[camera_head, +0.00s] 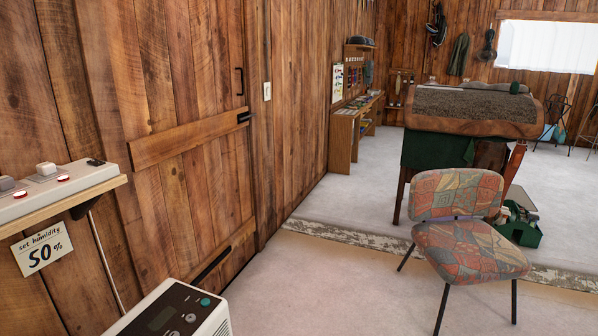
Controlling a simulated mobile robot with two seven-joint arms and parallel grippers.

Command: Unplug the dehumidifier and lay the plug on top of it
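The dehumidifier (212,322) stands at the bottom edge of the head view, cut off by the frame. It is a white box with a dark top panel (165,318), a small display, buttons and one green button. A white power strip (75,185) lies on a wooden shelf (108,184) at the left. Two plugs sit on it, a white one (46,169) and a grey one (6,183), beside red lit switches. I cannot tell which belongs to the dehumidifier. A pale cord (106,262) runs down the wall below the shelf. Neither of my grippers shows.
A plank door (190,130) stands behind. The floor (310,290) between dehumidifier and chair is clear.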

